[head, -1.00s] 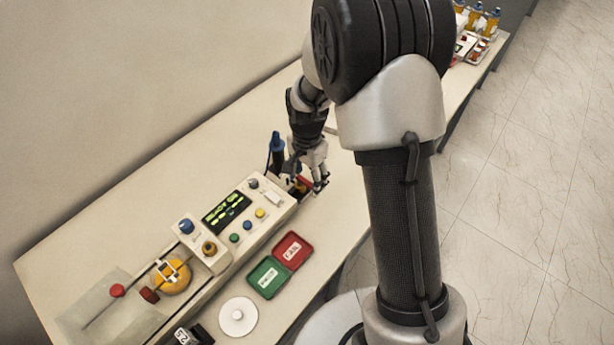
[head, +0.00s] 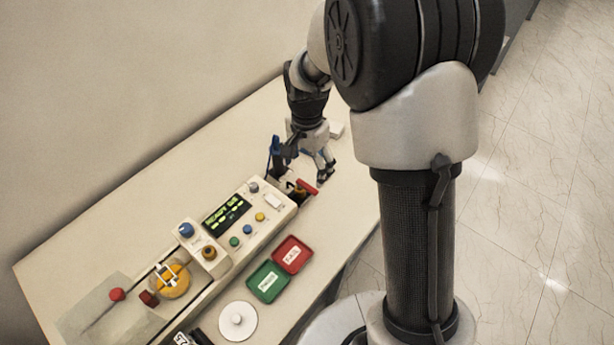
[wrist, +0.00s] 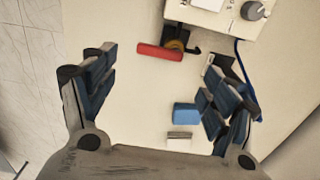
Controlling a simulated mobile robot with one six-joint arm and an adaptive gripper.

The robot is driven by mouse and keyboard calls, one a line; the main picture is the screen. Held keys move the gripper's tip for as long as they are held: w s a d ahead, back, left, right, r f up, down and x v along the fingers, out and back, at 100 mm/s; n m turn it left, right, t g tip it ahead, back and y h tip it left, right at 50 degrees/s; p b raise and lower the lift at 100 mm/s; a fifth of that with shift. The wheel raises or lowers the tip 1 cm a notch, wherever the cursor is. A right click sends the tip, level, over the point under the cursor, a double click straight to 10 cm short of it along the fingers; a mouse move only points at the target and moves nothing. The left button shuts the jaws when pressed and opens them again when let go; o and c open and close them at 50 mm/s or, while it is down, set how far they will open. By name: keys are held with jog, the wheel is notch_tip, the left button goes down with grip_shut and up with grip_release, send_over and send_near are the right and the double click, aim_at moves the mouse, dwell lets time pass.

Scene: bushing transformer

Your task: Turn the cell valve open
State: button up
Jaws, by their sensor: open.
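The valve is at the right end of the cream console, with a red bar handle (head: 307,187) that also shows in the wrist view (wrist: 160,52). A brass-coloured valve body (wrist: 178,38) with a black part sits beside the handle, against the console. My gripper (head: 326,172) is above the table just beyond the handle. In the wrist view my gripper (wrist: 160,86) has its fingers wide apart with nothing between them touching. The red handle lies ahead of the fingertips, clear of both.
The console (head: 218,222) has a green-lit display, knobs and buttons. A dark post with a blue top (head: 276,146) stands close behind the valve. A blue block (wrist: 186,114) shows near the right finger. Green (head: 268,284) and red (head: 291,257) trays lie in front. Bare table lies right.

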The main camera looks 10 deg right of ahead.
jog(key=shift+r, duration=2.75)
